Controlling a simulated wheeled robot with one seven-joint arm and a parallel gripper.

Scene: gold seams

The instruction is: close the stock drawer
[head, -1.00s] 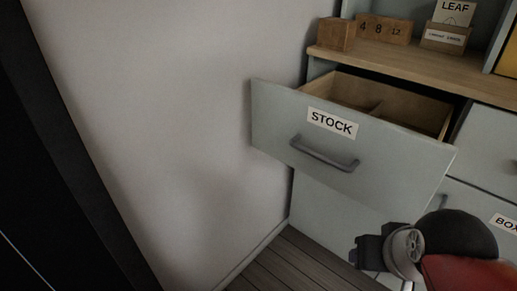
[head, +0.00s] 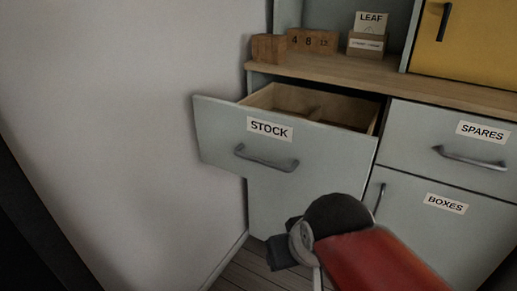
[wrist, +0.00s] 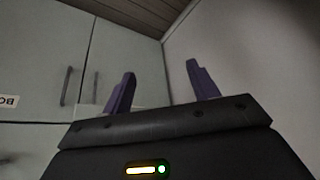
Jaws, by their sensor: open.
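The stock drawer (head: 220,132) is pulled out of the grey cabinet, with its wooden inside (head: 320,103) showing. Its front bears a STOCK label (head: 270,129) and a dark bar handle (head: 266,160). My gripper shows in the wrist view (wrist: 160,88) with two purple fingers apart and nothing between them. In the head view my red and black arm is in front of the cabinet, below and right of the drawer handle, apart from it. The fingertips are not clear in the head view.
To the right are the closed SPARES drawer (head: 420,133) and the BOXES door (head: 420,233). The wooden counter (head: 390,83) holds wooden blocks (head: 313,41) and a LEAF card box (head: 367,43). A bare wall (head: 100,100) stands close on the left.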

